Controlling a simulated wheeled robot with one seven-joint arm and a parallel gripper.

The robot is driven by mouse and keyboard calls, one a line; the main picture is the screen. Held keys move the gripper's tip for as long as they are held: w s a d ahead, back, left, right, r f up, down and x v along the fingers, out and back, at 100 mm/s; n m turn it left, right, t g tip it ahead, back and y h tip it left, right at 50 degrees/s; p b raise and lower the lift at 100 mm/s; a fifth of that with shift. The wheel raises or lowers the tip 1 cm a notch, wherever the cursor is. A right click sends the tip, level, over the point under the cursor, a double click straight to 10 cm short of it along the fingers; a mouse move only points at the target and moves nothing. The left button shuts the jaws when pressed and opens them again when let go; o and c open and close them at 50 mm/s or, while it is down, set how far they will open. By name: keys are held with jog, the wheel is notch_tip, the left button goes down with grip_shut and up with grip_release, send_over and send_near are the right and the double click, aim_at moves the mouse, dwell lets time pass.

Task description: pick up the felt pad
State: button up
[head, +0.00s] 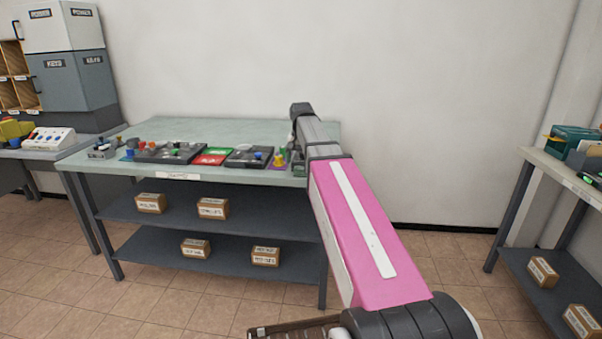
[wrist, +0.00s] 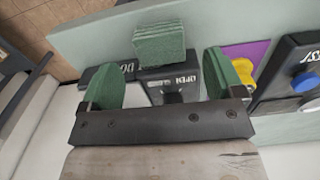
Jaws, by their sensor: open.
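The green piece is ahead of the gap and apart from both fingers. In the head view my arm reaches to the right end of the work table (head: 240,130), and the felt pad cannot be made out there.
A dark box marked OPEN (wrist: 168,84) sits between my fingers, below the green piece. A yellow round part (wrist: 244,68) on a purple patch and a dark box with a blue knob (wrist: 307,83) are to the right. Red and green trays (head: 213,156) lie on the table.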

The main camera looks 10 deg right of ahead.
aim_at(301, 167)
notch_tip(301, 167, down, 4)
jog(key=shift+f, duration=0.2)
jog(key=c, duration=1)
jog(key=shift+r, duration=0.15)
jog(key=shift+r, duration=0.55)
jog(key=r, duration=0.3)
jog(key=shift+s+a+r, duration=0.1)
jog(key=shift+s+a, duration=0.1)
jog(key=shift+a, duration=0.05)
jog(key=s+a+r, duration=0.2)
jog(key=a, duration=0.1)
jog(key=s+a+r, duration=0.2)
jog(key=a, duration=0.1)
jog(key=s+a+r, duration=0.2)
jog(key=a, duration=0.1)
jog(key=shift+s+r, duration=0.25)
